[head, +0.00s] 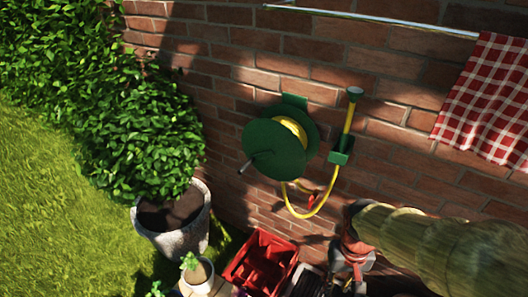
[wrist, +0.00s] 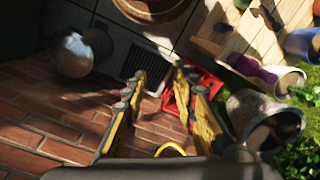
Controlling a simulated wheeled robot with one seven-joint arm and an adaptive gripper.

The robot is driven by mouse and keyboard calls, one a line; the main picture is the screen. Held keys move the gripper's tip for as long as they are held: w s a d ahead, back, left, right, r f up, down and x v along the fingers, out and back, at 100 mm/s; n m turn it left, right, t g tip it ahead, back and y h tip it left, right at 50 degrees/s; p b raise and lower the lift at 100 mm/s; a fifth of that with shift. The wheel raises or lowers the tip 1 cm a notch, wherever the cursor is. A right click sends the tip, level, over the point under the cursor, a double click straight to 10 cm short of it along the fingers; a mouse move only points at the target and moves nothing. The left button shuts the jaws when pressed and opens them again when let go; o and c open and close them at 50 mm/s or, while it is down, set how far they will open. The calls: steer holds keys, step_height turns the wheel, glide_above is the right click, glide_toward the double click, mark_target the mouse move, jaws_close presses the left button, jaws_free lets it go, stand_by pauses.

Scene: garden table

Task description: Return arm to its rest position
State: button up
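My gripper (wrist: 160,85) shows in the wrist view as two yellow-and-black fingers with a clear gap between them. It is open, and I see nothing held in it. A piece of yellow hose (wrist: 172,149) shows low between the fingers; I cannot tell how far beyond them it is. In the head view, a large greenish-brown rounded shape (head: 430,245) and an orange-and-grey part (head: 352,248) fill the lower right; I cannot tell for sure whether they are my arm. The fingers cannot be made out in the head view.
A green hose reel (head: 270,148) with yellow hose hangs on the brick wall (head: 230,75). A checked cloth (head: 485,100) hangs from a metal rail (head: 380,22). Below are a red crate (head: 262,262), a large grey pot (head: 178,238) with a bush, and a small potted plant (head: 198,280). Grass lies left.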

steer(key=s+r+t+p, duration=0.2)
steer(key=r+t, duration=0.4)
steer(key=r, duration=1.4)
steer(key=shift+s+r, duration=0.15)
steer(key=shift+s, duration=0.5)
